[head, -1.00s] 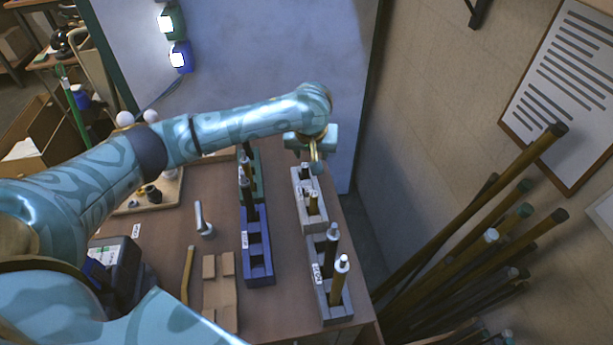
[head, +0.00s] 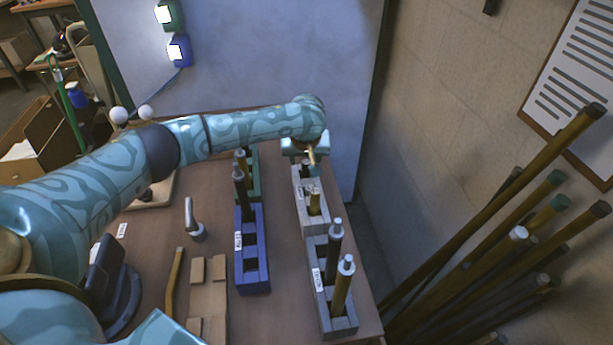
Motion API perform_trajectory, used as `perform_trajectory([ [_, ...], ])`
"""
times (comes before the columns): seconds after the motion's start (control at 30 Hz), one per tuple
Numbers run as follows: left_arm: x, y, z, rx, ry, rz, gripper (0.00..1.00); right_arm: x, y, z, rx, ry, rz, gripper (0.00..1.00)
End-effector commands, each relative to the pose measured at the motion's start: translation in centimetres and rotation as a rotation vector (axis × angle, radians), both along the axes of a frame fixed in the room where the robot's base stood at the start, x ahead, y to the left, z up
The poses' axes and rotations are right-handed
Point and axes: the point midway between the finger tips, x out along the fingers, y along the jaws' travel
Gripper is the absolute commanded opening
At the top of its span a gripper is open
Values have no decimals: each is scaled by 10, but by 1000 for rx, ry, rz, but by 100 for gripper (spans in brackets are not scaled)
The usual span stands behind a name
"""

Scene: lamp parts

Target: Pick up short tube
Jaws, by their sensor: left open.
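Short tubes stand in a light grey rack on the right part of the table. I cannot tell whether the tube is between the fingers. My right gripper is not in view.
A darker grey rack (head: 341,325) with a dark tube (head: 334,242) and a brass tube (head: 343,287) is nearer. A blue rack (head: 254,287) and a green rack (head: 254,184) are to the left. A wall stands right, with long tubes leaning there.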

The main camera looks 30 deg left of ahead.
Motion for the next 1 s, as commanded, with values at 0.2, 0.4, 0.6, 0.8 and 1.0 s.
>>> perform_trajectory([
  [0.2,9,4,-37,1,4,1,47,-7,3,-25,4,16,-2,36],
  [0.4,10,4,-33,1,2,-1,47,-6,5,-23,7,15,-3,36],
  [0.6,9,4,-34,1,2,-1,0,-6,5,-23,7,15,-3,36],
  [0.8,9,4,-34,1,2,-1,0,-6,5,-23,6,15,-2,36],
  [1.0,9,4,-12,0,-1,0,0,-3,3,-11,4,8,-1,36],
])
